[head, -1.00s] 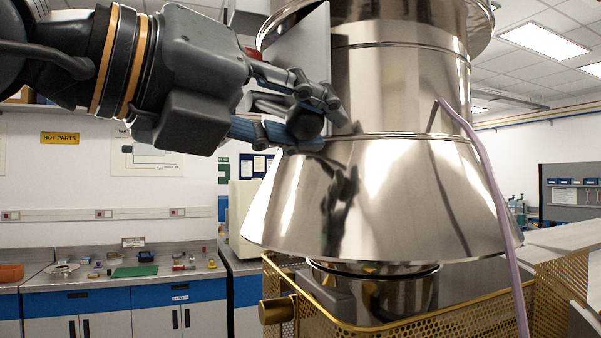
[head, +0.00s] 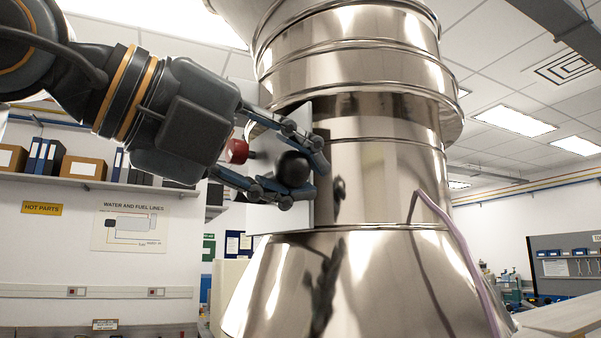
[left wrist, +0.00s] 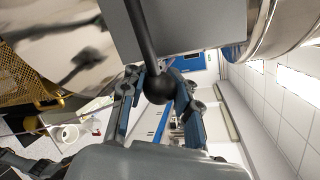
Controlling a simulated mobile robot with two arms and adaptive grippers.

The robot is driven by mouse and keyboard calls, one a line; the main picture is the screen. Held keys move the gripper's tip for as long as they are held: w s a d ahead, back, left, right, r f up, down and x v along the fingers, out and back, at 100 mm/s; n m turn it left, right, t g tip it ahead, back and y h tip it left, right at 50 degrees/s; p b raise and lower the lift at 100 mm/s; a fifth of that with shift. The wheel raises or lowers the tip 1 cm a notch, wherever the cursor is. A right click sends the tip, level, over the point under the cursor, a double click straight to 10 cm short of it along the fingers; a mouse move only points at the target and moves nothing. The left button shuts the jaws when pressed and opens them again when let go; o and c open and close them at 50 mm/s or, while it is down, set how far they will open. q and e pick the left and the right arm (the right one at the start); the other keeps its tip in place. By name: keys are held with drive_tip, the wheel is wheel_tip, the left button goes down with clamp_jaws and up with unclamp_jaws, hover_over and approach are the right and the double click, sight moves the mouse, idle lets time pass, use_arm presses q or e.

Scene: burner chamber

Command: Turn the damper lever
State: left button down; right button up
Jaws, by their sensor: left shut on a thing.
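The damper lever is a dark rod (left wrist: 142,38) with a black ball knob (head: 293,168), beside a pale box-like plate (head: 323,165) on the side of the shiny metal stack. My left gripper (head: 300,168) comes in from the left with its fingers around the knob, one above and one below. In the left wrist view the knob (left wrist: 160,88) sits between the two fingers, and the rod runs up from it along the grey box. The gripper is shut on the knob. A red part (head: 237,150) shows behind the fingers. My right gripper is in no view.
The metal stack (head: 385,170) widens into a conical hood (head: 390,280) below. A purple hose (head: 465,245) runs down its right side. A shelf (head: 90,182) with binders and boxes is on the back wall. In the wrist view a perforated gold guard (left wrist: 25,80) shows at left.

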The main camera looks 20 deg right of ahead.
use_arm(q)
drive_tip(key=shift+a+r, duration=0.1)
drive_tip(key=shift+r, duration=0.1)
drive_tip(key=c, duration=1.2)
unclamp_jaws()
drive_tip(key=shift+o, duration=1)
drive_tip(key=shift+a, duration=0.2)
drive_tip(key=shift+s, duration=0.1)
drive_tip(key=shift+a, duration=0.1)
drive_tip(key=v, duration=1.2)
